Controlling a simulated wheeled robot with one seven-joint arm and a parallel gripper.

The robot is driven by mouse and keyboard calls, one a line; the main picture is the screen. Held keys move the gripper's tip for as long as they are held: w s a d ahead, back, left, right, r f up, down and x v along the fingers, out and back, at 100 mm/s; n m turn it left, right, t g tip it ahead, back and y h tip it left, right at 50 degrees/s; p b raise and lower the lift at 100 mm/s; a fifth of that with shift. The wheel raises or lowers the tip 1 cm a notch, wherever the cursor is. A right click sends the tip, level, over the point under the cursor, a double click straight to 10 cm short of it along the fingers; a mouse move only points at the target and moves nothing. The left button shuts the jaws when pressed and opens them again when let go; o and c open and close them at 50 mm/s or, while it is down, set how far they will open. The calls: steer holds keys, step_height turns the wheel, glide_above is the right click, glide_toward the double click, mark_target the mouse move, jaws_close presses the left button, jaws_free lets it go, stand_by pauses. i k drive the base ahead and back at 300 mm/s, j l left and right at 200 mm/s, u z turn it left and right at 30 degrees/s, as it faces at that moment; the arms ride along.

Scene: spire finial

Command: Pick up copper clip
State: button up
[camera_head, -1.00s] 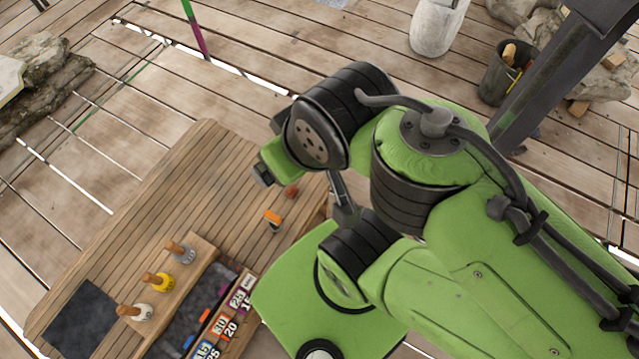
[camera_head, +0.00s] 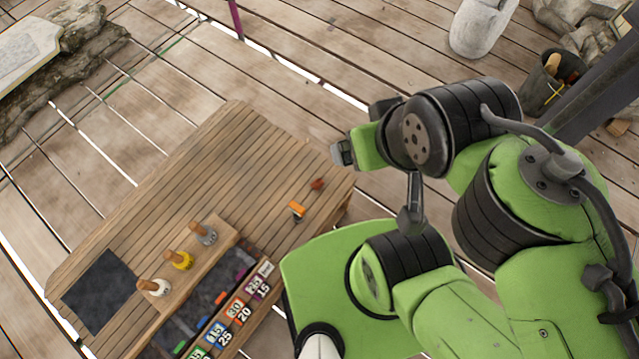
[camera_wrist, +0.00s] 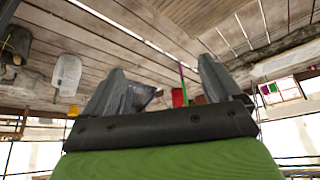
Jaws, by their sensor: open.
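A small reddish-brown piece (camera_head: 317,184) lies near the right end of the wooden table in the head view; it may be the copper clip, but it is too small to be sure. An orange piece with a dark end (camera_head: 297,210) lies just below and left of it. My gripper (camera_head: 342,153) shows at the left tip of my green arm, above and to the right of both pieces. In the wrist view, my gripper (camera_wrist: 160,85) has its two dark fingers wide apart with nothing between them. Neither small piece can be made out in the wrist view.
The slatted table (camera_head: 190,170) has clear room at its middle. Several wooden-handled tools (camera_head: 180,259) stand in a rack on its lower left, beside a dark mat (camera_head: 103,290) and a tray of numbered blocks (camera_head: 235,308). A bucket (camera_head: 550,80) stands on the deck at upper right.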

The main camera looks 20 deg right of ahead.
mark_target(317, 185)
steer(key=l+u, duration=0.15)
steer(key=u, duration=0.3)
steer(key=l+u, duration=0.15)
steer(key=u, duration=0.3)
steer(key=k+l+u, duration=0.1)
steer(key=u, duration=0.35)
steer(key=l+u, duration=0.1)
steer(key=u, duration=0.3)
steer(key=k+u, duration=0.15)
steer(key=u, duration=0.3)
